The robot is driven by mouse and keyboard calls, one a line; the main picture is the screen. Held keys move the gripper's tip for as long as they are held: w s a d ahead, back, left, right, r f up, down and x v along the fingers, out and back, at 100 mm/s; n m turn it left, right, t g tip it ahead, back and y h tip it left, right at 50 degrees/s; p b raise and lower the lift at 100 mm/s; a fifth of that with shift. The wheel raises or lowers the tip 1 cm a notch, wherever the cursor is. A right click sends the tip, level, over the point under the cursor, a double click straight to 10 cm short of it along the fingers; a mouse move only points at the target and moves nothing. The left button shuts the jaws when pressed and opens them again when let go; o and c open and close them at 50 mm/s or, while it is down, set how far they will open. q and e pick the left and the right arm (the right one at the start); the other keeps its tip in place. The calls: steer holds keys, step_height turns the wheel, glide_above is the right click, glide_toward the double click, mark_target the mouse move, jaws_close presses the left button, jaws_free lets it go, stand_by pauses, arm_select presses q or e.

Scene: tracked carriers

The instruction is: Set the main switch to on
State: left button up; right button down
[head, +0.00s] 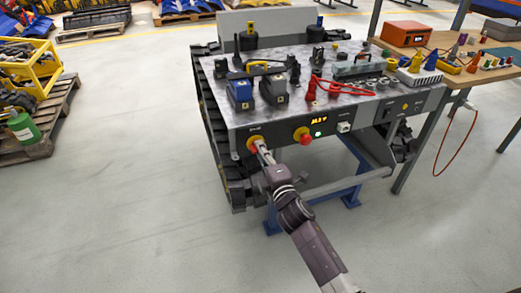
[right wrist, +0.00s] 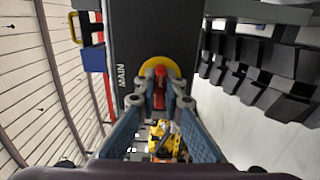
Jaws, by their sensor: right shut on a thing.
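The main switch (head: 252,144) is a red handle on a round yellow plate at the left end of the carrier's dark front panel. In the right wrist view the switch (right wrist: 160,68) lies beside the lettering MAIN, its red handle running parallel to that word. My right gripper (head: 262,151) reaches the switch from the front. In the wrist view its fingertips (right wrist: 160,101) are shut on the red handle, one on each side. The fingers hide part of the handle, and I cannot read any on or off mark. My left gripper is not in view.
A red button on yellow (head: 303,135), a lit amber display (head: 318,120) and a green light (head: 318,133) are to the right on the panel. Blue and black blocks (head: 241,93) stand on the top plate. A workbench (head: 455,79) is at right.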

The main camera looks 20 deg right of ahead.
steer(key=c, duration=2)
jaws_free()
steer(key=shift+c, duration=0.2)
steer(key=s, duration=1.2)
steer(key=shift+d, duration=0.25)
